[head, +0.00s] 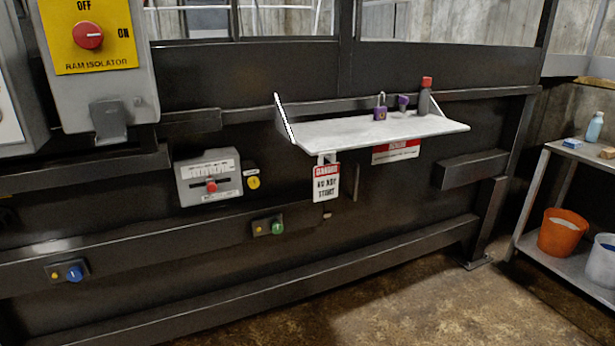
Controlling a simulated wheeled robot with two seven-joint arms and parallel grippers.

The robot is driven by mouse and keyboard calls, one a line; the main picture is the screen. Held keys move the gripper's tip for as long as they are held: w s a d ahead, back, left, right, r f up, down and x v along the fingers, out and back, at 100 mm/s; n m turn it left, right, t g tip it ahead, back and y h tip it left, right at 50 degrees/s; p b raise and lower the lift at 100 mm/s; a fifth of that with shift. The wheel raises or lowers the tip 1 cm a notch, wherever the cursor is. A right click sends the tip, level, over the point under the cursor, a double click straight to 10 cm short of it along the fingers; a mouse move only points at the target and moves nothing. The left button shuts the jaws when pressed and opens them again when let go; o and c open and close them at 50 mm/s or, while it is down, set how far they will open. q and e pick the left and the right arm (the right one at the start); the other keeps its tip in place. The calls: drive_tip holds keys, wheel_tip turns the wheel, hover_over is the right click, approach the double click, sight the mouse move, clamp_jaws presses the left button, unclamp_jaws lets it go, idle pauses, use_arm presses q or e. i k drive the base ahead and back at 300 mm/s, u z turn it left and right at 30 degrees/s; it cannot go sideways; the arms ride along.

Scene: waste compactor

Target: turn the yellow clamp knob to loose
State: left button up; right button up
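A small yellow round knob (253,182) sits on the dark machine panel, just right of a grey box with a red-handled slider (211,186). It appears to be the clamp knob. Its markings are too small to read, so I cannot tell which position it is in. Neither of my grippers is in view.
A ram isolator box (102,55) with a red knob is at upper left. A white shelf (340,137) holds purple padlocks and a bottle; a danger tag (326,182) hangs below. Blue (74,273) and green (277,227) knobs sit lower. A bucket rack is at right.

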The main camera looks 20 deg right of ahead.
sight(252, 182)
drive_tip(key=u, duration=0.05)
drive_tip(key=i, duration=1.15)
drive_tip(key=u, duration=0.6)
